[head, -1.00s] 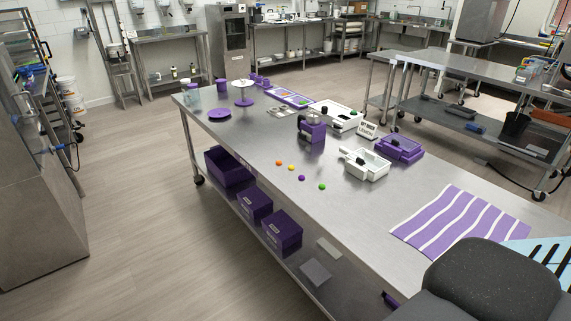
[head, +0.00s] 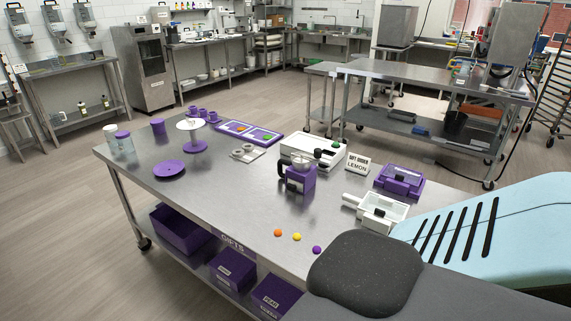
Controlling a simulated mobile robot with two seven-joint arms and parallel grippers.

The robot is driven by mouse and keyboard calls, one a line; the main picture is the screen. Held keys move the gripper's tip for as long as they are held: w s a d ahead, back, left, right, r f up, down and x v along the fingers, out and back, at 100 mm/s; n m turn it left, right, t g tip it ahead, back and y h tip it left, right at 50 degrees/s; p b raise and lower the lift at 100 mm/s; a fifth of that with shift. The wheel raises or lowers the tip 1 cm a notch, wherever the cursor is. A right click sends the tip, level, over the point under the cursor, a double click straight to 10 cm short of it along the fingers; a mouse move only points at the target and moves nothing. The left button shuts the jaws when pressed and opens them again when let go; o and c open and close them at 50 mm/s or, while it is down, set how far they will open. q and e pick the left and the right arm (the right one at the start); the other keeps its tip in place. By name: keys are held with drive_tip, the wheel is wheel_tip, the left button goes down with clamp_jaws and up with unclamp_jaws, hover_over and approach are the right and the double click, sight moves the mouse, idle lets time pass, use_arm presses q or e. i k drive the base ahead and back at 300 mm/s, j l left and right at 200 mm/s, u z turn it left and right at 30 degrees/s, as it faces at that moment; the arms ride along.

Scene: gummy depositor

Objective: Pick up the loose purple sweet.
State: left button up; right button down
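The loose purple sweet (head: 317,250) is a small round ball on the steel table (head: 240,205), near its front edge. It sits at the right end of a short row with a yellow sweet (head: 297,237) and an orange sweet (head: 278,233). Bare table lies around it, and a dark grey rounded part of my own body is just below and to its right in the picture. Neither of my grippers shows in the head view, so their state is hidden.
Behind the sweets stand a purple machine (head: 300,180), a white depositor box (head: 312,152), a white handled tray (head: 378,211), a lemon sign (head: 357,164) and a purple box (head: 399,181). Purple bins (head: 233,269) sit on the lower shelf. My body covers the table's right end.

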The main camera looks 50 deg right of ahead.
sight(316, 249)
drive_tip(key=i, duration=1.4)
drive_tip(key=i+z, duration=0.2)
drive_tip(key=i, duration=0.2)
drive_tip(key=z, duration=2.95)
